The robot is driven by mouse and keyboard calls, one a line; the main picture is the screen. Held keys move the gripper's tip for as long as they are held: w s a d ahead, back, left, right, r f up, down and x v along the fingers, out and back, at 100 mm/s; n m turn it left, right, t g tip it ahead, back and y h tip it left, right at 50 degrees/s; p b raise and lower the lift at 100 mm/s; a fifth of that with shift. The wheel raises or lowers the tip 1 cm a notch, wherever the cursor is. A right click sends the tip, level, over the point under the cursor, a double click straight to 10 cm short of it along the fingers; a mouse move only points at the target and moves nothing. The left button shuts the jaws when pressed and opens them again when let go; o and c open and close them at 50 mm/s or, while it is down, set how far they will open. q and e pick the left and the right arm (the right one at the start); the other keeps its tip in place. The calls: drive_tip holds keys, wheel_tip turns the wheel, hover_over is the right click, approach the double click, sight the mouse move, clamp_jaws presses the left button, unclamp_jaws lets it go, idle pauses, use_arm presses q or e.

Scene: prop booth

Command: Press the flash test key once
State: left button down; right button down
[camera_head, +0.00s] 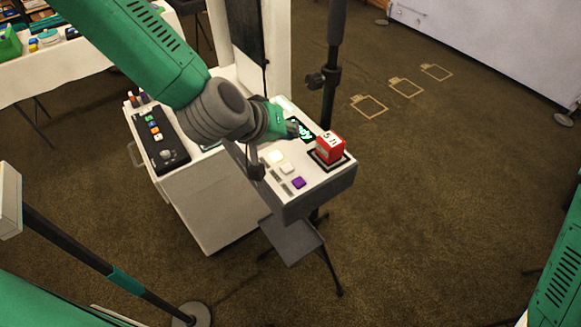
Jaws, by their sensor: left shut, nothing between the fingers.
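A light-topped control box (318,180) stands on a stand in the middle of the view. On its top are a pale cream key (276,156), a white key (288,169), a purple key (299,182) and a red block (329,148) with white-faced lettering on a dark square base. I cannot read which key is the flash test key. That gripper is shut and empty, over the back left of the box, left of the red block. My right gripper is out of view.
A white cabinet (200,195) with a black button panel (158,140) stands left of the box. A black pole (331,75) rises behind it. A grey shelf (291,240) sits below in front. Open carpet lies to the right.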

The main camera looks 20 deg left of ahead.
sight(287, 167)
use_arm(q)
drive_tip(key=f+b, duration=0.1)
drive_tip(key=f, duration=0.1)
drive_tip(key=a+f+b, duration=0.1)
drive_tip(key=f+b, duration=0.1)
drive_tip(key=f, duration=0.1)
drive_tip(key=f+b, duration=0.2)
drive_tip(key=shift+a+f, duration=0.15)
drive_tip(key=shift+a, duration=0.15)
drive_tip(key=shift+d+f+b, duration=0.3)
drive_tip(key=shift+f, duration=0.05)
drive_tip(key=shift+d+r, duration=0.1)
drive_tip(key=shift+d, duration=0.25)
drive_tip(key=shift+a, duration=0.15)
drive_tip(key=shift+a, duration=0.35)
drive_tip(key=shift+d, duration=0.4)
drive_tip(key=shift+a, duration=0.1)
